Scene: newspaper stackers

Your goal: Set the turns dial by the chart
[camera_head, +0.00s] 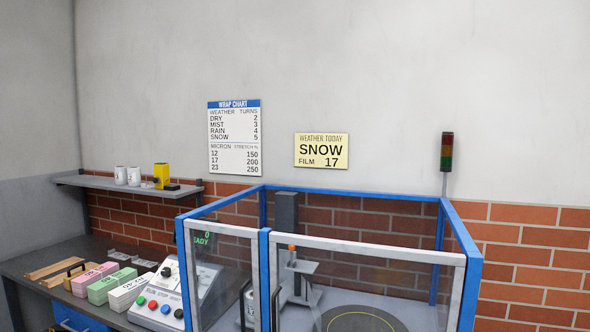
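The wrap chart (234,138) hangs on the back wall. Its turns column reads dry 2, mist 3, rain 4, snow 5; below, micron 12, 17, 23 go with stretch 150, 200, 250. A yellow weather sign (321,150) to its right reads "SNOW" and "FILM 17". A sloped control panel (178,290) stands at the lower left, with a dark dial (166,271) on its upper part and coloured buttons (159,307) along its front. The dial's setting is too small to read. A green display (203,239) behind the glass shows 0 and "READY", partly cut off. Neither gripper is in view.
A blue-framed glass enclosure (265,262) with a round turntable (361,321) stands right of the panel. Several labelled bundles (110,285) lie on the dark bench (30,262) to its left. A shelf (90,181) holds cups. A signal tower (447,152) rises at right.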

